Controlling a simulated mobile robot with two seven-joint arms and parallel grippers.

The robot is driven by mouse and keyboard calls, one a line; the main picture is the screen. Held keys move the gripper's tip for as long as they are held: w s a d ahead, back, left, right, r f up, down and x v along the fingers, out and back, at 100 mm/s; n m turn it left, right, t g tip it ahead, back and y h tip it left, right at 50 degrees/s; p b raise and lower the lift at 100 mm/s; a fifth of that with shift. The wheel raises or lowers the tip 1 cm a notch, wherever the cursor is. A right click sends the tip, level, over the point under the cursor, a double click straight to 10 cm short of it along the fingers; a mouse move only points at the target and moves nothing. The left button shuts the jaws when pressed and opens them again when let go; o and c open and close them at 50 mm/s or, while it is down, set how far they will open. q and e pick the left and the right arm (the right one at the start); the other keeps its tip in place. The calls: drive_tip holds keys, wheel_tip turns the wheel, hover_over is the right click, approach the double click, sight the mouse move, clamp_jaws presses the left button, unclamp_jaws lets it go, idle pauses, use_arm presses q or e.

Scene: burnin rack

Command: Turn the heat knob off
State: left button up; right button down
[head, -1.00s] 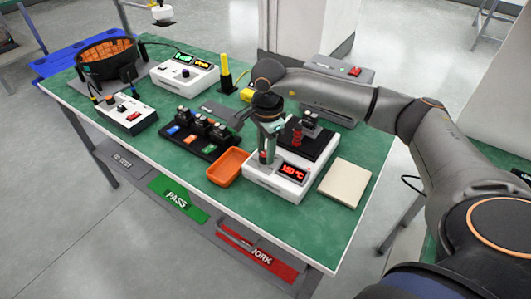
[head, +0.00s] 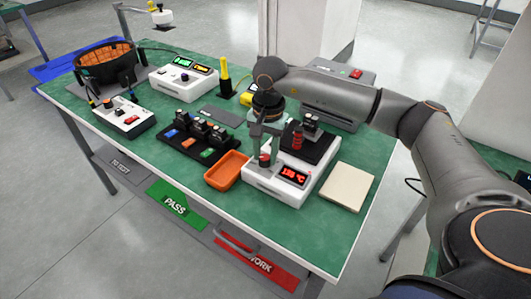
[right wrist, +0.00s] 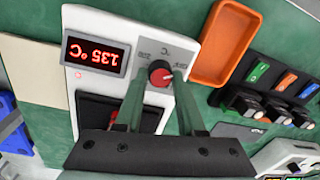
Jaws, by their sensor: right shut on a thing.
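The red heat knob (right wrist: 160,74) is on the front panel of the white heater box (right wrist: 205,30), beside its red digital display (right wrist: 95,54). The display reads 135 °C in the right wrist view. In the head view the display (head: 292,175) is lit too, and the knob (head: 264,160) is partly covered by my gripper. My right gripper (head: 264,157) points down over the box. In the right wrist view its two green fingers (right wrist: 158,82) are shut on the knob, one on each side. My left gripper is not in view.
A black plate (head: 322,149) with a small device on it sits on the heater box. An orange tray (head: 226,171) is close on the left, with a black rack (head: 180,141) of modules beyond. A beige pad (head: 346,186) lies to the right.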

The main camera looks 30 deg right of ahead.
sight(268, 158)
idle(0.4)
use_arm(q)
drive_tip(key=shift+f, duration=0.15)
use_arm(e)
drive_tip(key=c, duration=0.5)
unclamp_jaws()
use_arm(q)
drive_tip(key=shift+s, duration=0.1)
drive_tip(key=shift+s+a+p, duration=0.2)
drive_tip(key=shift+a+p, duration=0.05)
drive_tip(key=shift+p, duration=0.1)
use_arm(e)
drive_tip(key=r, duration=1.2)
drive_tip(key=shift+s+d+r, duration=0.15)
drive_tip(key=shift+s+r, duration=0.1)
drive_tip(key=shift+r, duration=0.05)
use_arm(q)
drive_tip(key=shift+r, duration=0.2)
